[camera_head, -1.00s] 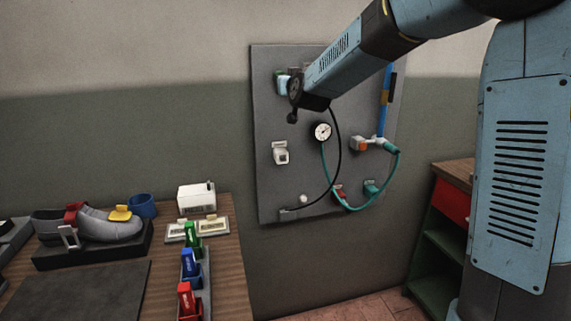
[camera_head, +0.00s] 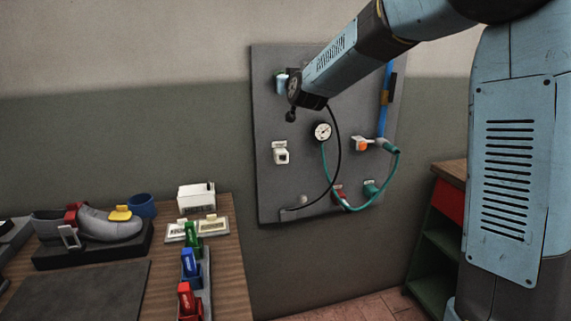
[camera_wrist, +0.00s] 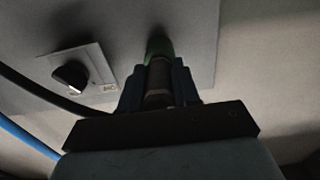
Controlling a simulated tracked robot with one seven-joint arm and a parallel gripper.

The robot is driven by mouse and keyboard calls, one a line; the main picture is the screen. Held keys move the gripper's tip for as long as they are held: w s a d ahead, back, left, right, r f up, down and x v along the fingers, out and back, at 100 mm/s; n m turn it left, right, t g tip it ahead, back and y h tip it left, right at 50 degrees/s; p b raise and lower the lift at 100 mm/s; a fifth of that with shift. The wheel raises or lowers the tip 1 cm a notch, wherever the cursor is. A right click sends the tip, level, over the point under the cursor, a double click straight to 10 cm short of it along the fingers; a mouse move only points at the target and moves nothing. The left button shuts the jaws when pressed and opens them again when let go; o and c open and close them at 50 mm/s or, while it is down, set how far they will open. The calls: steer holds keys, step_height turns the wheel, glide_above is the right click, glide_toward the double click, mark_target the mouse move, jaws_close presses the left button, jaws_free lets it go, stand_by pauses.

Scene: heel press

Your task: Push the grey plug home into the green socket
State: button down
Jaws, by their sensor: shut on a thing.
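In the wrist view my gripper (camera_wrist: 158,88) is shut on the grey plug (camera_wrist: 158,82), with one dark finger on each side of it. The plug points away from me at the panel. The green socket (camera_wrist: 159,46) is dark and shaded, right in front of the plug and in line with it. The plug's front end meets or overlaps the socket in this view; I cannot tell how deep it sits. In the head view my arm's end covers the plug and most of the gripper near the panel's upper left.
The grey wall panel (camera_head: 268,180) carries a gauge (camera_head: 322,132), a white fitting (camera_head: 281,154), hoses and a black cable (camera_head: 339,150). A black knob (camera_wrist: 70,76) is left of the socket. A workbench (camera_head: 222,280) stands lower left, a cabinet (camera_head: 425,240) at right.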

steer(key=shift+w+a, duration=0.1)
steer(key=shift+w, duration=0.25)
steer(key=c, duration=0.7)
jaws_free()
steer(key=shift+c, duration=0.2)
steer(key=v, duration=1.3)
steer(key=s+d+f+m+g+h, duration=0.1)
steer(key=s+d+f+g, duration=0.3)
steer(key=s+d, duration=0.3)
steer(key=s+d+f+m+g+h, duration=0.1)
steer(key=s+d+f+g, duration=0.3)
steer(key=s, duration=1.2)
steer(key=s+d+f+m+g+h, duration=0.1)
steer(key=s+d+f+g+h, duration=0.2)
steer(key=s+d, duration=0.7)
steer(key=shift+s+d+f+g, duration=0.3)
steer(key=shift+s+f+g, duration=0.1)
steer(key=shift+s+f, duration=0.35)
